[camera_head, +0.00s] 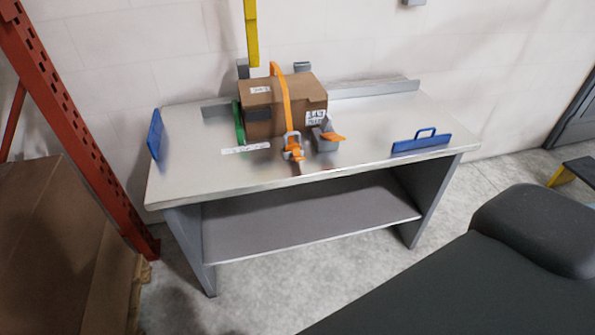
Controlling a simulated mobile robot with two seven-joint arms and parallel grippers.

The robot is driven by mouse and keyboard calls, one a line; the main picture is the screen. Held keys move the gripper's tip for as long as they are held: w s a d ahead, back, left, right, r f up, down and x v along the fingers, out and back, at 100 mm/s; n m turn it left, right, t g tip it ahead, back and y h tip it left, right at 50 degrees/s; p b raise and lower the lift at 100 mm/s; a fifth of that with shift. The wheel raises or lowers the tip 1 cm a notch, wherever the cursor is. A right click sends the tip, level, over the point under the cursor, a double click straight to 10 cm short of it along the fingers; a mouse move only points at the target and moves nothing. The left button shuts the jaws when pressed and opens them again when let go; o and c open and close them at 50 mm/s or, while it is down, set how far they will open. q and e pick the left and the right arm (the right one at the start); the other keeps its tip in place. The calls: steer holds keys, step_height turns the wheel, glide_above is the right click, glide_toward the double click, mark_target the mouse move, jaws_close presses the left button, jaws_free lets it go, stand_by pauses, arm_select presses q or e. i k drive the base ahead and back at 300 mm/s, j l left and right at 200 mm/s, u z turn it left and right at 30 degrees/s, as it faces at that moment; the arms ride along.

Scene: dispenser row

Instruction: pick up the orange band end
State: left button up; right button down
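A cardboard box (285,104) sits on the steel table (200,178), toward the back. An orange band (283,90) arches over the top of the box and comes down its front face. At the front, its lower part meets a grey and orange buckle-like piece (292,146) close to the box. Which orange part is the loose band end is too small to tell. A grey block with an orange flap (328,137) stands just right of it. Neither of my grippers is in view.
A green strip (239,122) stands at the box's left side. Blue handled pieces are at the table's left edge (155,134) and front right (421,141). A yellow strip (251,35) hangs above. An orange rack post (75,130) stands left. The tabletop's right part is mostly clear.

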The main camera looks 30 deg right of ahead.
mark_target(289, 147)
steer(key=i+j+z, duration=0.2)
steer(key=z, duration=0.15)
steer(key=i+j+z, duration=0.55)
steer(key=z, duration=0.2)
